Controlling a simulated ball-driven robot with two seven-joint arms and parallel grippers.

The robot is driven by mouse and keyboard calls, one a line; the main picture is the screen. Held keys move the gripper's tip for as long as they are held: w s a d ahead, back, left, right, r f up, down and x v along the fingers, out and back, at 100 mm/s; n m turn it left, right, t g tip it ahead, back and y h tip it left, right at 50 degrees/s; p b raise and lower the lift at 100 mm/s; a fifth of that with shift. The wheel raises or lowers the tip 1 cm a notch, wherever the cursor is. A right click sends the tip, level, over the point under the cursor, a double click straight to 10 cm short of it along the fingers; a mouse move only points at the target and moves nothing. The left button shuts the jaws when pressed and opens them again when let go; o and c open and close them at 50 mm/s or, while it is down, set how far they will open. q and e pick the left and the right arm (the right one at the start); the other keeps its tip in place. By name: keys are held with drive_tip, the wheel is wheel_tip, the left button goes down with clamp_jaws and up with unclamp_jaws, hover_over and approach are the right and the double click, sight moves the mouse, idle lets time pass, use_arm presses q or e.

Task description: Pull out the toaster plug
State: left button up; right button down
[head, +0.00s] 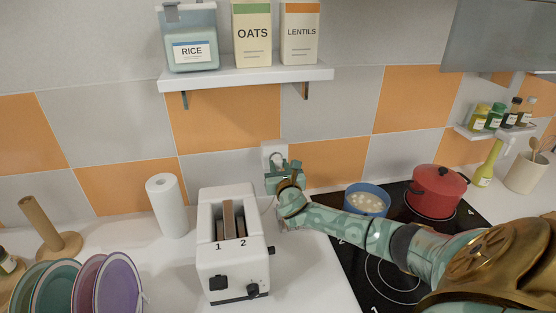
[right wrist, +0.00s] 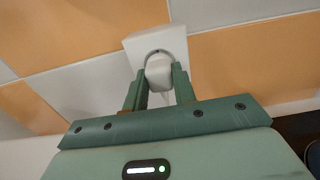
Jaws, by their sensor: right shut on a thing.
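The white toaster (head: 226,262) stands on the counter, with bread showing in its slots. A white wall socket (head: 275,149) is on the tiled wall behind it, to its right. My right gripper (head: 277,165) is at this socket. In the right wrist view, its two fingers (right wrist: 159,90) are shut on the white plug (right wrist: 158,72), one on each side. The plug is at the round recess of the socket (right wrist: 172,42); I cannot tell whether any gap lies between them. A thin pale cord hangs below the plug. My left gripper is not in view.
A paper towel roll (head: 167,206) stands left of the toaster. Plates (head: 118,284) stand in the front left. A blue pot (head: 367,200) and a red pot (head: 434,190) sit on the black stove, right of the toaster. A shelf (head: 245,77) hangs above the socket.

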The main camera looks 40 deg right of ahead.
sight(279, 166)
drive_tip(key=shift+p+v, duration=1.5)
drive_tip(key=shift+v, duration=0.85)
